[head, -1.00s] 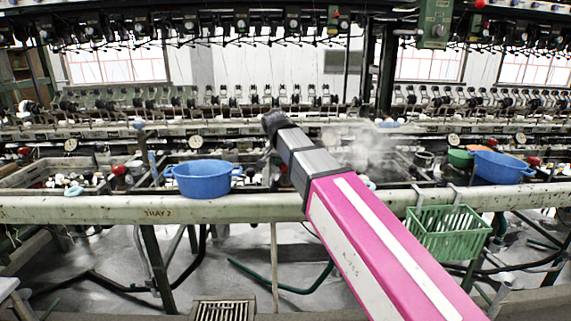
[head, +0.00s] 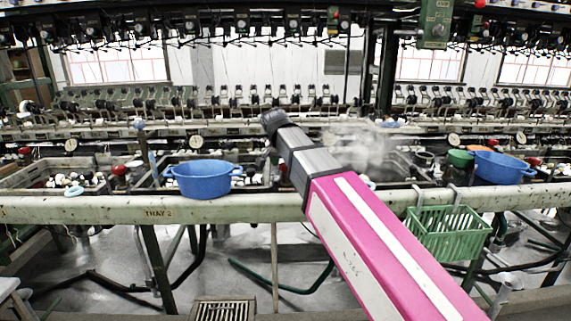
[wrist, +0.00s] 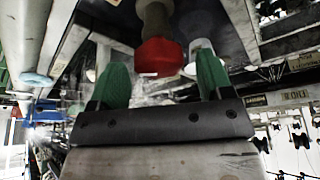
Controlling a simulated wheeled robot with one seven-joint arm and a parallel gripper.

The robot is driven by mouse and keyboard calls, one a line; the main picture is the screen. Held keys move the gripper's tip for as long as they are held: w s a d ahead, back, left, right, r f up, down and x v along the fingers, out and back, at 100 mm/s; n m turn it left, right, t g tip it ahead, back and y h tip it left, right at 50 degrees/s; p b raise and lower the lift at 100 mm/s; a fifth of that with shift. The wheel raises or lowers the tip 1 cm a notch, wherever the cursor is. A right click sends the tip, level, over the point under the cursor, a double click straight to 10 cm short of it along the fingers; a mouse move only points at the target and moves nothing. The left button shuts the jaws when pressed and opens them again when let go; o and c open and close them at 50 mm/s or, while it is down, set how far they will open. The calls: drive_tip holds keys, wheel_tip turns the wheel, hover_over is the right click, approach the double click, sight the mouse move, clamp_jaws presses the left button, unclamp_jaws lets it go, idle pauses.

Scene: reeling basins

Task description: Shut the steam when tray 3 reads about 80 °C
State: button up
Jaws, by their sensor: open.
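My gripper (wrist: 161,72) is open in the wrist view, its two green fingers on either side of a red valve knob (wrist: 158,57). I cannot tell whether either finger touches it. In the head view my pink and grey arm reaches to the basins, and my fingers are hidden there. White steam (head: 368,148) rises just right of the arm over a basin (head: 408,172). That basin's label is hidden behind my arm, so I cannot confirm it is tray 3. No gauge reading is legible. A gauge (head: 196,142) shows behind tray 2.
A green basket (head: 446,234) hangs from the rail. Other red knobs (head: 119,170) line the basins.

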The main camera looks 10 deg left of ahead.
drive_tip(key=v, duration=1)
drive_tip(key=shift+r, duration=0.25)
idle(6.5)
